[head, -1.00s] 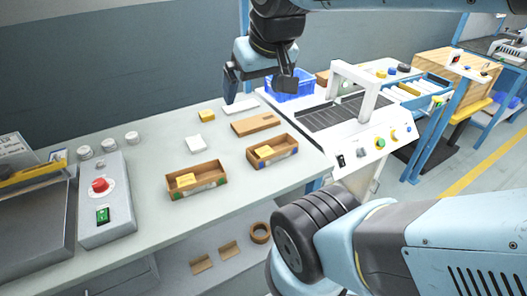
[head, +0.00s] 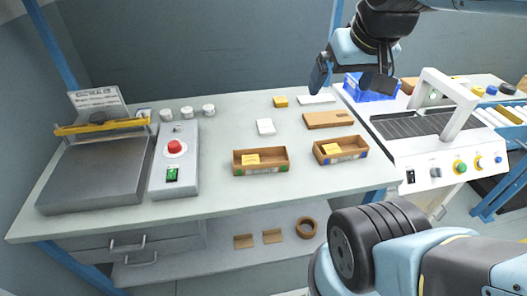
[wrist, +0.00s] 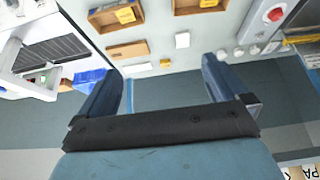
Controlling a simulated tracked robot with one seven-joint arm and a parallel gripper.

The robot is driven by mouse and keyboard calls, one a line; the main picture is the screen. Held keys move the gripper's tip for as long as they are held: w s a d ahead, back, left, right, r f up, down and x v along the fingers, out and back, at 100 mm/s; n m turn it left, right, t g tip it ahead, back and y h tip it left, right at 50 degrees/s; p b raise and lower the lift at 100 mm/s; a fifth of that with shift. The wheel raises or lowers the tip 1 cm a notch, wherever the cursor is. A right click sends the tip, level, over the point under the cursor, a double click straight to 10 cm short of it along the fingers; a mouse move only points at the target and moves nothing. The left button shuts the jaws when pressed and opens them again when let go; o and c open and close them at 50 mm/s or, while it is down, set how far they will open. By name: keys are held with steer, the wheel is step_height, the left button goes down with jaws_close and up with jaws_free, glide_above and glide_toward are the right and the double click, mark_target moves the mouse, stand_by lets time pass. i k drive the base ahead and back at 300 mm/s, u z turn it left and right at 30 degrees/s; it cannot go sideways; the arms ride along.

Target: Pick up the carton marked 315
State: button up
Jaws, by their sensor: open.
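Two open brown cartons stand on the bench in the head view: a left one (head: 260,169) and a right one (head: 340,157). Each holds a yellow block and has a small label on its front, too small to read, so I cannot tell which is marked 315. A flat brown box (head: 328,119) lies behind them. My gripper (head: 348,80) is open and empty, up near the back of the bench by the blue bin, apart from both cartons. The wrist view shows the cartons at its top edge, beyond my spread fingers (wrist: 157,78).
A blue bin (head: 368,90) and a white machine with an arch (head: 440,115) stand to the right. A control box with a red button (head: 175,150) and a metal plate sealer (head: 95,175) are at left. Small white and yellow blocks lie behind the cartons.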

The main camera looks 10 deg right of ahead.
mark_target(276, 159)
steer(key=u, duration=1.15)
steer(key=i, duration=0.1)
steer(key=z, duration=3.05)
steer(key=k, duration=1.55)
steer(key=u, duration=0.7)
steer(key=i, duration=0.5)
steer(key=u, duration=0.05)
